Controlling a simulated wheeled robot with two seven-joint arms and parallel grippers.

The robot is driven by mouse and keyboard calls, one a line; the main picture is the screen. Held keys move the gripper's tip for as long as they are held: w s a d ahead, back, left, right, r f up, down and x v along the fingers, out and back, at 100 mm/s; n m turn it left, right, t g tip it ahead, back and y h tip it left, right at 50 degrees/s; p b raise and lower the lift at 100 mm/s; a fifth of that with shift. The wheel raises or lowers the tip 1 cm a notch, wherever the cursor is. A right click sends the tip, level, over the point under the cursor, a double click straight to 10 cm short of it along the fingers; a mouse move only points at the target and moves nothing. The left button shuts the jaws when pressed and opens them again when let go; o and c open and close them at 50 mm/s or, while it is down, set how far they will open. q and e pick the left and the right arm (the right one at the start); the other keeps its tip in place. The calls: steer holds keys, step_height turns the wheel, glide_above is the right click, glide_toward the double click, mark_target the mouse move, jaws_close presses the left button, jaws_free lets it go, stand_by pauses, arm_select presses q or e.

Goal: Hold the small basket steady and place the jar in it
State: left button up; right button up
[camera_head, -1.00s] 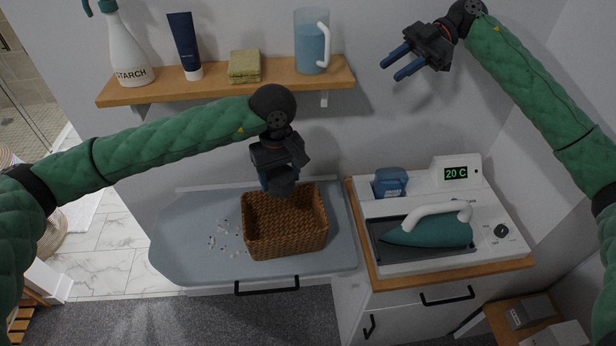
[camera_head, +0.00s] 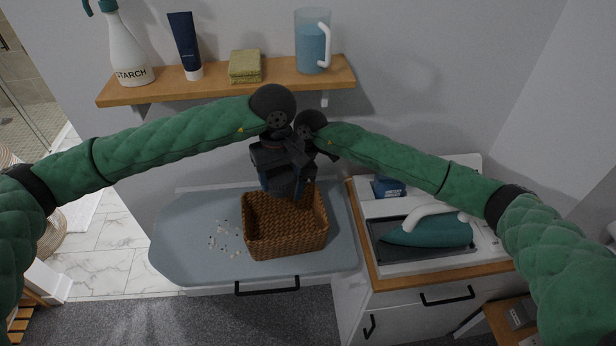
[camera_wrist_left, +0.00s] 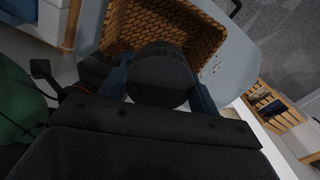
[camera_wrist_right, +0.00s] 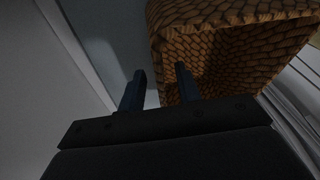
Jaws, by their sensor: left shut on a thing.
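The small brown woven basket (camera_head: 286,236) stands upright on the grey-blue ironing board (camera_head: 190,255). It also shows in the left wrist view (camera_wrist_left: 150,22) and the right wrist view (camera_wrist_right: 225,22). My left gripper (camera_head: 275,172) is shut on the dark round jar (camera_wrist_left: 160,72), held at the basket's back edge. The jar is mostly hidden in the head view. My right gripper (camera_wrist_right: 160,76) is open, its fingers apart beside the basket wall; I cannot tell whether they straddle it. In the head view it is largely hidden against the left gripper.
Small light and dark bits (camera_head: 226,238) lie on the board left of the basket. A teal iron (camera_head: 430,230) sits on its station at right.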

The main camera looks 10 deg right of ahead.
mark_target(308, 184)
steer(key=d+r+h, duration=0.1)
steer(key=d+r+m+t+h, duration=0.1)
steer(key=d, duration=0.1)
steer(key=shift+w+d+r+h, duration=0.15)
steer(key=shift+d+r+h, duration=0.1)
steer(key=shift+r+h, duration=0.1)
steer(key=shift+f, duration=3.65)
jaws_close()
